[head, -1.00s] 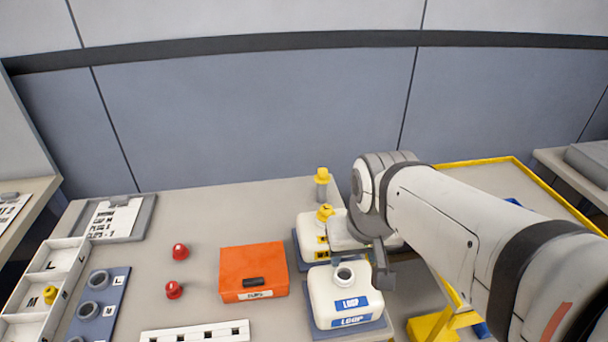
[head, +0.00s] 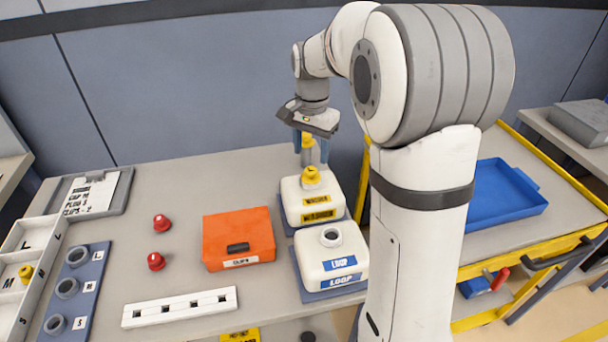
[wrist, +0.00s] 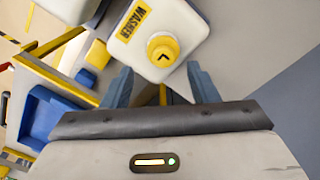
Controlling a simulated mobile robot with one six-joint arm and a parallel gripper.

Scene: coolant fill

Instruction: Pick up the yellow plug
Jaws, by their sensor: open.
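A separate yellow cap (head: 311,176) sits on the white washer bottle (head: 292,198); this cap (wrist: 163,50) lies just beyond the fingertips in the wrist view.
A white LOOP bottle (head: 345,255) with an open neck stands in front of the washer bottle. An orange box (head: 225,230) and two red caps (head: 161,222) are to the left. A yellow-framed cart with a blue tray (head: 510,200) is at right.

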